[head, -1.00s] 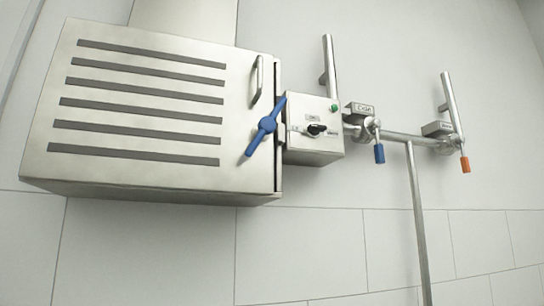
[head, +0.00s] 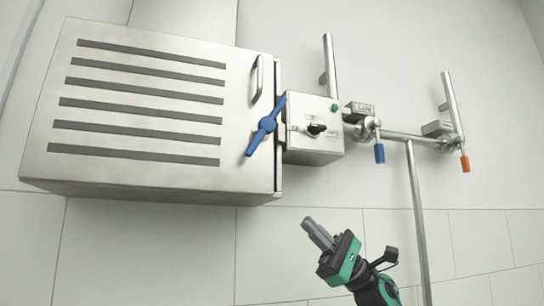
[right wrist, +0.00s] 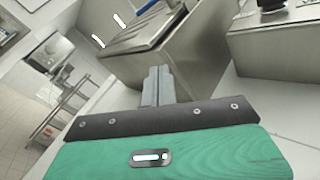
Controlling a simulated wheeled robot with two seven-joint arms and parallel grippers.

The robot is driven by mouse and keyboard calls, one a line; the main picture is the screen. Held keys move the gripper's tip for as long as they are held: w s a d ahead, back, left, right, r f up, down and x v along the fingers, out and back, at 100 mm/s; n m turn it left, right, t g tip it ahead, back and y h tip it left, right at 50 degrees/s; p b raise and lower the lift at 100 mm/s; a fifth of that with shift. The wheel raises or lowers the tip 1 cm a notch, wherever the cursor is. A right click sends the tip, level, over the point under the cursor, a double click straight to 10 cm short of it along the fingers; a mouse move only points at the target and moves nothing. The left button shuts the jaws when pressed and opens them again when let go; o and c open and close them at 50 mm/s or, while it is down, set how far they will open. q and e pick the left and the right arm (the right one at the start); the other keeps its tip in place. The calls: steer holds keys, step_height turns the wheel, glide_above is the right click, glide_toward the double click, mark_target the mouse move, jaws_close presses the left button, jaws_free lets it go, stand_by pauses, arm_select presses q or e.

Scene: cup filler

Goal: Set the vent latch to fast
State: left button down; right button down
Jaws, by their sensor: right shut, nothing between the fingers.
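A blue two-armed latch handle (head: 266,125) sits on the right edge of the slatted steel cabinet (head: 150,165) in the head view. It is tilted, upper end to the right. To its right, a small steel box (head: 313,150) carries a black knob (head: 316,129) with small labels too blurred to read. My right gripper (head: 318,234) is shut and empty, below the box and apart from it. In the right wrist view its closed fingers (right wrist: 157,85) point towards the cabinet's underside, with part of the blue handle (right wrist: 148,7) at the top. My left gripper is not in view.
To the right are pipes with a blue-handled valve (head: 379,153) and an orange-handled valve (head: 465,164). A vertical pipe (head: 419,225) runs down right of my gripper. The wall below the cabinet is clear.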

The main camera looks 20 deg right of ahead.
steer(key=s+d+r+n+g+h, duration=0.1)
steer(key=s+r+n+g+h, duration=0.1)
steer(key=s+r+n, duration=0.3)
steer(key=shift+r+n+g+h, duration=0.3)
steer(key=shift+r+n, duration=0.25)
steer(key=shift+n, duration=0.15)
steer(key=shift+s, duration=0.1)
steer(key=p, duration=0.6)
glide_toward(261, 134)
steer(key=a, duration=0.5)
steer(key=shift+w+a+r+p, duration=0.4)
steer(key=shift+a+r+p, duration=0.05)
steer(key=shift+r+p, duration=0.05)
steer(key=shift+a, duration=0.2)
